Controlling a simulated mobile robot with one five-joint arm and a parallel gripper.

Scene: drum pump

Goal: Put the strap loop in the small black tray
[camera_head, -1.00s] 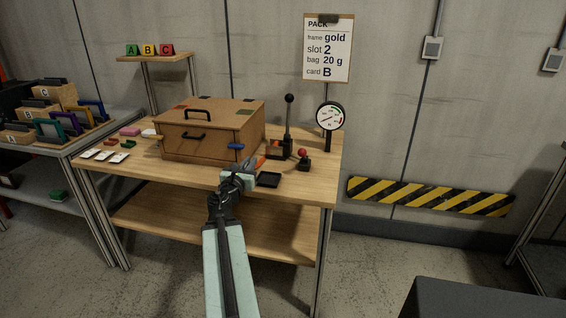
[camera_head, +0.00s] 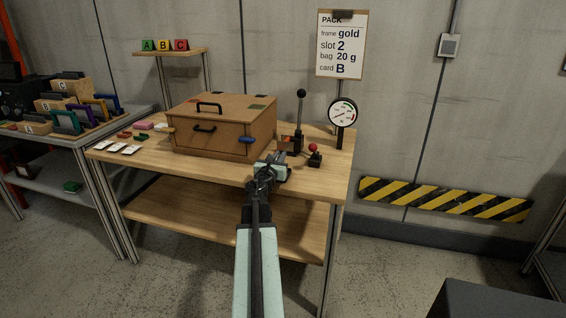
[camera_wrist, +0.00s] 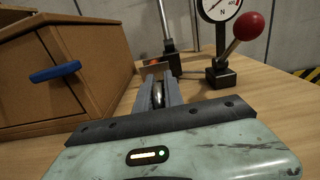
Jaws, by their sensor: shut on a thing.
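My gripper (camera_head: 273,160) is over the front right part of the workbench, to the right of the wooden box. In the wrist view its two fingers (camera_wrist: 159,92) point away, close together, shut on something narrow. A small orange strip (camera_wrist: 153,64), probably the strap loop, shows just beyond the fingertips; its shape and hold are hard to tell. The small black tray cannot be made out clearly now; my gripper covers the spot at the bench front where it lay in the earlier head view.
The wooden box (camera_head: 214,130) with a blue handle (camera_head: 247,140) stands left of my gripper. A tall lever (camera_head: 300,120), a red-knobbed lever (camera_head: 314,156) and a round gauge (camera_head: 343,113) stand behind and to the right. Cards (camera_head: 114,148) lie at the bench's left.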

